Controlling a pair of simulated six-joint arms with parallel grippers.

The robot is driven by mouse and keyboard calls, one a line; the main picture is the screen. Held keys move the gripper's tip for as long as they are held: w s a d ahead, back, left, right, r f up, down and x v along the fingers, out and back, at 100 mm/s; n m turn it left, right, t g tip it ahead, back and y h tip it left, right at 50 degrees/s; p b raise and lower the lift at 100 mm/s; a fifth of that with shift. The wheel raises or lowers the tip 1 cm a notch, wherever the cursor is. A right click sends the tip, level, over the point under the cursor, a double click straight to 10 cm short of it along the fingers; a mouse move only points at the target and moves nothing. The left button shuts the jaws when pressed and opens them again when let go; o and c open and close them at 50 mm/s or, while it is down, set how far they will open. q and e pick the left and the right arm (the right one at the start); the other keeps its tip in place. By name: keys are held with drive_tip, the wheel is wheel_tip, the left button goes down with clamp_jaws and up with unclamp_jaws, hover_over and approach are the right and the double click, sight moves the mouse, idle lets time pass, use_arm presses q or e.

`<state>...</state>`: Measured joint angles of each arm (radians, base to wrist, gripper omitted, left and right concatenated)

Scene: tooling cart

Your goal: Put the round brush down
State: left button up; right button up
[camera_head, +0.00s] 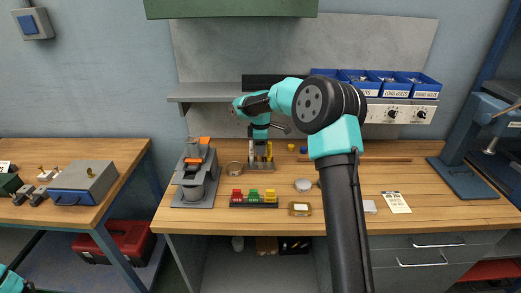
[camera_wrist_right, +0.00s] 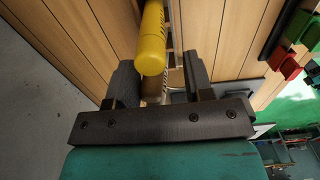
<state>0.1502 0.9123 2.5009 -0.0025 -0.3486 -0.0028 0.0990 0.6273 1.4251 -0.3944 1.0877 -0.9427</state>
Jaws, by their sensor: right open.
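My right gripper (camera_head: 261,143) is over the back middle of the wooden bench, at a small grey rack (camera_head: 262,165) holding upright tools with yellow parts. In the right wrist view the right gripper (camera_wrist_right: 158,78) is open, one dark finger on each side. A yellow cylindrical handle with dark lettering (camera_wrist_right: 153,42) stands between and beyond the fingers; it may be the round brush. I cannot tell whether either finger touches it. The brush's head is not visible. Only a teal piece of my left arm shows at the bottom left corner; its gripper is out of view.
A grey fixture (camera_head: 197,178) and a ring of tape (camera_head: 234,168) stand left of the rack. Red, green and yellow blocks (camera_head: 254,198) sit in front. Blue bolt bins (camera_head: 375,82) are on the shelf, right. Bare bench lies toward the right (camera_head: 430,190).

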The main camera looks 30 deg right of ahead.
wheel_tip(320, 180, up, 11)
idle(0.4)
drive_tip(key=shift+f, duration=0.15)
wheel_tip(320, 180, down, 12)
idle(0.9)
idle(0.4)
wheel_tip(320, 180, up, 18)
idle(2.4)
idle(1.1)
